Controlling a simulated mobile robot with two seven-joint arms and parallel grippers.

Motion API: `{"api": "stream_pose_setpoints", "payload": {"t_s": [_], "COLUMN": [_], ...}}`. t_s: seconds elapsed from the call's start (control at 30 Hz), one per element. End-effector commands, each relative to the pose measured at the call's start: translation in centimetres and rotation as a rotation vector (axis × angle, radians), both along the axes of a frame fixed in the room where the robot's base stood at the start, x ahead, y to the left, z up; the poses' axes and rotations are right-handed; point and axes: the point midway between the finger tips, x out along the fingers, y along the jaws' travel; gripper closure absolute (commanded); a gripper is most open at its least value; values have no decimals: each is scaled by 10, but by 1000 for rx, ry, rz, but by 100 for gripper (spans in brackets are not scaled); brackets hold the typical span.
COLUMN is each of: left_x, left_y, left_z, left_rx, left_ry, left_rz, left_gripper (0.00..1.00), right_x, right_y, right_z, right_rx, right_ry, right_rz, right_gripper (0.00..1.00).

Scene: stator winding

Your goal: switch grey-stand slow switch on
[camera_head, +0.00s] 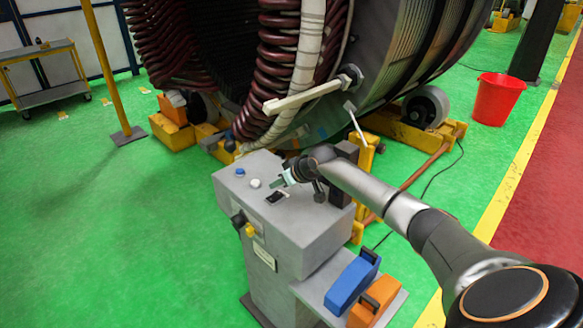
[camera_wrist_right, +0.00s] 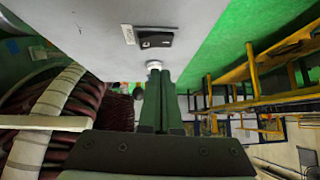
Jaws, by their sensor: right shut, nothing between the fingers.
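The grey stand (camera_head: 300,225) stands in the lower middle of the head view. Its top carries a blue button (camera_head: 240,171), a white button (camera_head: 255,183) and a black rocker switch (camera_head: 277,198). The rocker (camera_wrist_right: 155,38) shows in the right wrist view with a small pale label beside it. My right gripper (camera_head: 277,184) is shut and empty, just over the stand's top beside the rocker. In the wrist view its green fingers (camera_wrist_right: 160,80) point toward the white button, with a gap I cannot judge. Which rocker side is pressed is not clear. My left gripper is out of view.
The large stator (camera_head: 400,70) is behind.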

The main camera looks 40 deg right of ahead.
Motion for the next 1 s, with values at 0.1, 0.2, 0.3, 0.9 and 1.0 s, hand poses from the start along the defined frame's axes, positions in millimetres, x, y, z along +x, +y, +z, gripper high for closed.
{"api": "stream_pose_setpoints", "payload": {"t_s": [0.1, 0.2, 0.3, 0.9, 1.0], "left_x": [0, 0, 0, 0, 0], "left_y": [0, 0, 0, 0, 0], "left_z": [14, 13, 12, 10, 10], "left_rx": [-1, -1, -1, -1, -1], "left_ry": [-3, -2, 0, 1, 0], "left_rz": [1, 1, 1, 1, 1], "left_gripper": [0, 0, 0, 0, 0], "right_x": [-5, -16, -28, -71, -71], "right_y": [2, 3, 3, 7, 7], "right_z": [15, 24, 35, 78, 78], "right_rx": [0, -3, -2, 1, 1], "right_ry": [1, 1, 1, 2, 1], "right_rz": [0, 1, 1, -1, 0], "right_gripper": [100, 100, 100, 100, 100]}}
